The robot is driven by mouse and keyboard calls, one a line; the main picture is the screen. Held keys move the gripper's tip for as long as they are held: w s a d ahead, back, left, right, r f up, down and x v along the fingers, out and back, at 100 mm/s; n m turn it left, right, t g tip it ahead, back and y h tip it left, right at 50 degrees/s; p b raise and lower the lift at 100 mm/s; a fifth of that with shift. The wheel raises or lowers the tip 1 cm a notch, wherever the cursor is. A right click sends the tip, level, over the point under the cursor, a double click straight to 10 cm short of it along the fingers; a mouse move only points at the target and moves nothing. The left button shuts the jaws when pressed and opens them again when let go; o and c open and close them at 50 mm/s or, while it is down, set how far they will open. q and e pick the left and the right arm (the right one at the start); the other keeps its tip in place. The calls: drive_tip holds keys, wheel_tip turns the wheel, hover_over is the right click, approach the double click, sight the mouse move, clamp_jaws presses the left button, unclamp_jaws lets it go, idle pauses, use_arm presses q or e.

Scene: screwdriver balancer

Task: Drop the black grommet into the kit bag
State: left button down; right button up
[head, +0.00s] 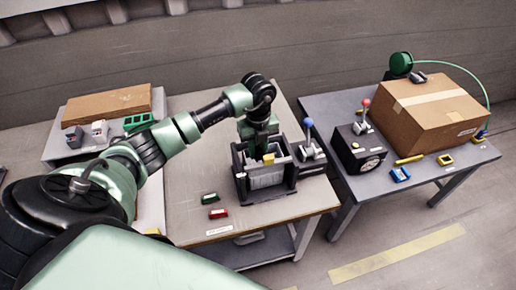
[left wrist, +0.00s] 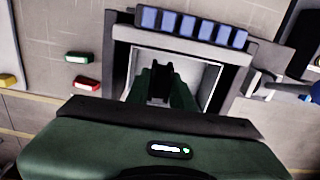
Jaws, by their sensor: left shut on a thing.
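My left gripper (head: 262,146) reaches down over the dark box-like holder on the middle table. In the left wrist view its green fingers (left wrist: 163,88) point into the pale, open-topped kit bag (left wrist: 208,72), which stands inside the dark frame (left wrist: 118,60). The bag's grey side (head: 266,181) shows in the head view. The left gripper is shut on a small dark thing between its fingertips, which looks like the black grommet (left wrist: 159,82); its outline is hard to make out. My right gripper is not in view.
A green block (head: 209,198) and a red block (head: 218,213) lie left of the holder. A blue-knobbed lever (head: 308,124) stands close on its right. The right table holds a cardboard box (head: 428,112) and a red-knobbed device (head: 358,147). A row of blue pieces (left wrist: 190,25) lines the frame.

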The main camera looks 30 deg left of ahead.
sight(258, 150)
use_arm(q)
drive_tip(key=c, duration=1.1)
unclamp_jaws()
drive_tip(key=shift+c, duration=0.2)
drive_tip(key=shift+r, duration=0.15)
drive_tip(key=shift+r, duration=0.35)
wheel_tip(258, 150, up, 7)
drive_tip(key=shift+f+b, duration=0.1)
drive_tip(key=shift+b, duration=0.95)
